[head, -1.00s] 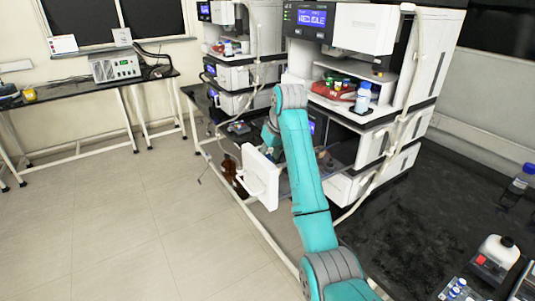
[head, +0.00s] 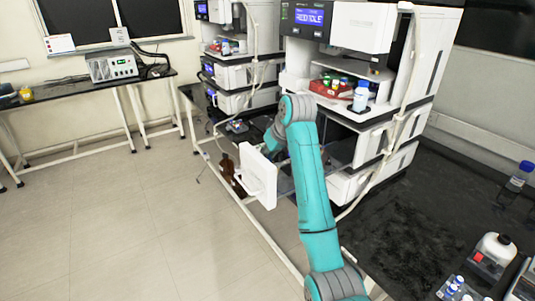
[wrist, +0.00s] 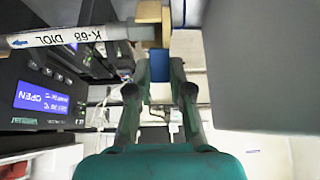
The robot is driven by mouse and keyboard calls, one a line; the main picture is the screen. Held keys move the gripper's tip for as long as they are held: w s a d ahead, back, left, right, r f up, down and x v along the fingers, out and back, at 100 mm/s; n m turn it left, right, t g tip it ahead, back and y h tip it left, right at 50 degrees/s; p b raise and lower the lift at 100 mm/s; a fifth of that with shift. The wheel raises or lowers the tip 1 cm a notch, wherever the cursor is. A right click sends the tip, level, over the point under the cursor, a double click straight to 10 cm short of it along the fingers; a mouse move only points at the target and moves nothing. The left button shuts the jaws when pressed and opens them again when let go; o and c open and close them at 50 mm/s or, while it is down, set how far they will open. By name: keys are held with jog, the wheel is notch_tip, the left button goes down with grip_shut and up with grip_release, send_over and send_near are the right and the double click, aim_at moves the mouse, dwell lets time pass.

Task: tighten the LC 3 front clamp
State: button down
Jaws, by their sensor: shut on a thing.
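In the wrist view, my gripper (wrist: 161,68) is shut on a small blue part, which appears to be the front clamp (wrist: 160,62). Tan blocks sit just beyond the fingertips. A grey-white column (wrist: 70,36) labelled "K-68 DIOL" lies across the upper left, its right end at the tan blocks. In the head view, my arm reaches to the open lower bay of the nearer instrument stack (head: 372,135); the gripper and clamp are hidden there.
An open white door (head: 257,172) stands left of my arm. In the wrist view, a large grey panel (wrist: 260,60) is close on the right, and a blue display (wrist: 42,98) reads OPEN upside down. The floor at left is clear.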

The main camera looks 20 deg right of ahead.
aim_at(279, 185)
jog(key=t, duration=0.1)
jog(key=s+t, duration=0.1)
jog(key=t+y, duration=0.1)
jog(key=shift+s+d+t, duration=0.25)
jog(key=shift+s+t, duration=0.05)
jog(key=shift+s, duration=0.05)
jog(key=t, duration=0.1)
jog(key=s+t+y, duration=0.1)
jog(key=t, duration=0.2)
jog(key=shift+s+d+f+y, duration=0.15)
jog(key=shift+s+d+y, duration=0.15)
jog(key=shift+s, duration=0.1)
jog(key=t, duration=0.1)
jog(key=s+t, duration=0.1)
jog(key=f+t+y, duration=0.1)
jog(key=t, duration=0.1)
jog(key=shift+s+d, duration=0.2)
jog(key=shift+d, duration=0.05)
jog(key=shift+s+d+f+t+y, duration=0.1)
jog(key=shift+s+f+t+y, duration=0.15)
jog(key=shift+t, duration=0.5)
jog(key=shift+s+f+t+y, duration=0.1)
jog(key=shift+t+y, duration=0.25)
jog(key=shift+t, duration=0.4)
jog(key=shift+s+f+t, duration=0.1)
jog(key=shift+t, duration=0.2)
jog(key=c, duration=1)
grip_release()
jog(key=shift+c, duration=0.2)
